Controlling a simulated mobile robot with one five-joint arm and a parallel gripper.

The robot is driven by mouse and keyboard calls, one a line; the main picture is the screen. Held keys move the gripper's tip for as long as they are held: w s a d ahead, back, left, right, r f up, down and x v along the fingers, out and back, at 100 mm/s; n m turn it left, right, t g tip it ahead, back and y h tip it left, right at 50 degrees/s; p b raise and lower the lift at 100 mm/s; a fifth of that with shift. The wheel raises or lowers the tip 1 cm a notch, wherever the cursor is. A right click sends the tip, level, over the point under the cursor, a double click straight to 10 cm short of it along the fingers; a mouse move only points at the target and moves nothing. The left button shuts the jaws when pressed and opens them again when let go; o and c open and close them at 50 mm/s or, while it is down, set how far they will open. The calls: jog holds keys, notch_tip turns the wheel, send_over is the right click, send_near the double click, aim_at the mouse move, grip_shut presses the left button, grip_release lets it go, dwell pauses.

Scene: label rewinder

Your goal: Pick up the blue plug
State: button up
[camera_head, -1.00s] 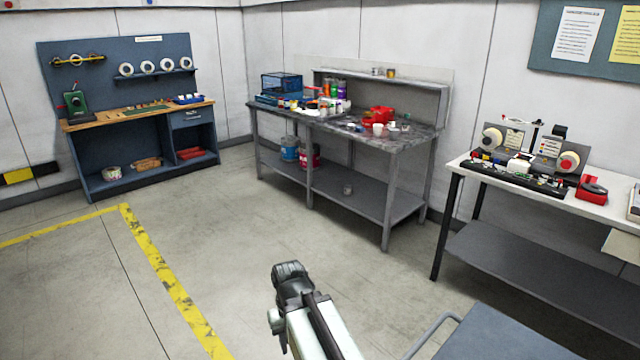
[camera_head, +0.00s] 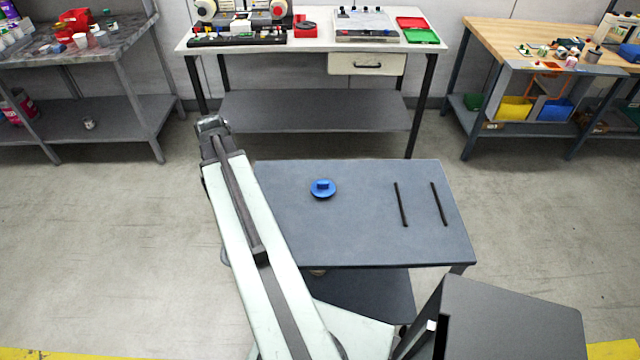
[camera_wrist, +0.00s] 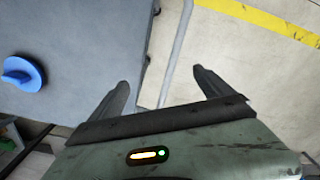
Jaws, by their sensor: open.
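The blue plug (camera_head: 322,188) is a round disc with a raised grip on top. It lies on the grey-blue top of a low cart (camera_head: 350,240), toward the back and left of middle. It also shows at the left edge of the wrist view (camera_wrist: 22,74). My gripper (camera_wrist: 160,82) is open and empty, with its two fingers apart over the cart's edge and the floor. The plug is to the left of the fingers, apart from them. In the head view my arm reaches along the cart's left side, its end (camera_head: 212,125) beyond the cart's back left corner.
Two thin black strips (camera_head: 400,204) lie on the cart's right half. A white bench (camera_head: 330,45) with devices stands behind the cart. A grey bench (camera_head: 110,50) is at the left and a wooden one (camera_head: 490,40) at the right. Floor between cart and benches is clear.

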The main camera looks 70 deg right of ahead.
jog(key=s+d+r+m+p, duration=0.1)
jog(key=s+d+r+m, duration=0.15)
jog(key=s+d, duration=1)
jog(key=m, duration=0.3)
send_over(323, 182)
jog(key=shift+s+f+p, duration=0.1)
jog(key=shift+s+p, duration=0.25)
jog(key=f+b, duration=0.8)
jog(key=shift+w+a+f, duration=0.1)
jog(key=shift+w, duration=0.2)
jog(key=c, duration=1.2)
jog(key=shift+r, duration=0.2)
